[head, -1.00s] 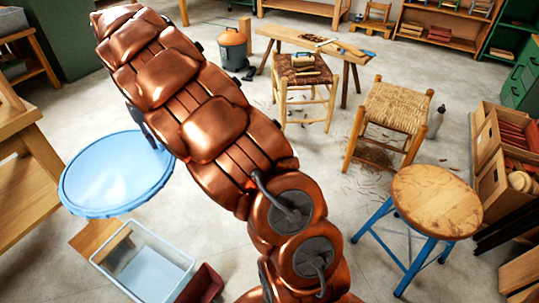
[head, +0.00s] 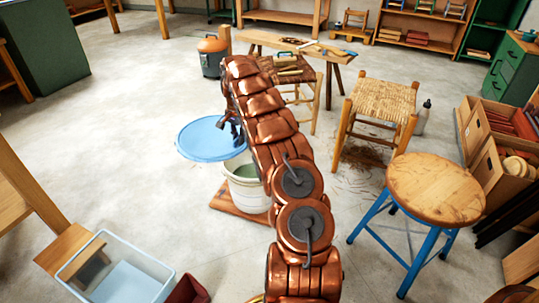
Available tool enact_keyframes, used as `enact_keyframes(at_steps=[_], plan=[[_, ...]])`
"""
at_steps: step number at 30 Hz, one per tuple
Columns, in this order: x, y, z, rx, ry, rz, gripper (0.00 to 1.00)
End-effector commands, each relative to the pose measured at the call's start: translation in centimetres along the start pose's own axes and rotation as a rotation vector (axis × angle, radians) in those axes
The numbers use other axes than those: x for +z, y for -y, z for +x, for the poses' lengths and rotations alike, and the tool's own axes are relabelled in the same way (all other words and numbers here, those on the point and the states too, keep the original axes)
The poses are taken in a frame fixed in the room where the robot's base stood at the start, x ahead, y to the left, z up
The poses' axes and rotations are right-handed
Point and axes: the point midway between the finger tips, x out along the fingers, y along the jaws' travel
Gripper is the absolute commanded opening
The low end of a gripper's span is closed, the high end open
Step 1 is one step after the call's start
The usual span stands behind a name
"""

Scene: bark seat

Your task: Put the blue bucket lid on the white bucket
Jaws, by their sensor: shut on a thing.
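The blue bucket lid (head: 207,139) is a flat round disc in the head view, left of my arm. My gripper (head: 233,131) is shut on its right edge and holds it up, roughly level. The white bucket (head: 246,188) stands upright on a wooden board, partly hidden behind my arm. Its open top shows a greenish inside. The lid is up and to the left of the bucket in the picture, with its right part near the bucket's rim. I cannot tell the height of the gap between them.
The wooden board (head: 226,203) lies under the bucket. A clear bluish bin (head: 123,275) stands at the lower left. A round stool with blue legs (head: 436,188) and a woven stool (head: 383,98) stand to the right. A grey and orange canister (head: 212,54) stands behind. Floor at left is clear.

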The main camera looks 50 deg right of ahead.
Motion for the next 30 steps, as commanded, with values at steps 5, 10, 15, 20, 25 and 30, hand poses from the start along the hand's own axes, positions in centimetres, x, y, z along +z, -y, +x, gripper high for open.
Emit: enact_keyframes(at_steps=[5, 10, 15, 20, 25, 30], plan=[[-5.3, -4.2, 5.0, -0.005, -0.004, 0.21, 0.0], [-8.3, -6.9, 7.5, -0.009, -0.009, 0.342, 0.0], [-9.5, -8.2, 8.4, -0.01, -0.013, 0.4, 0.0], [-9.6, -8.3, 8.7, -0.009, -0.013, 0.407, 0.0], [-9.6, -8.4, 9.3, -0.009, -0.012, 0.407, 0.0], [-9.6, -8.3, 10.4, -0.009, -0.012, 0.405, 0.0]])
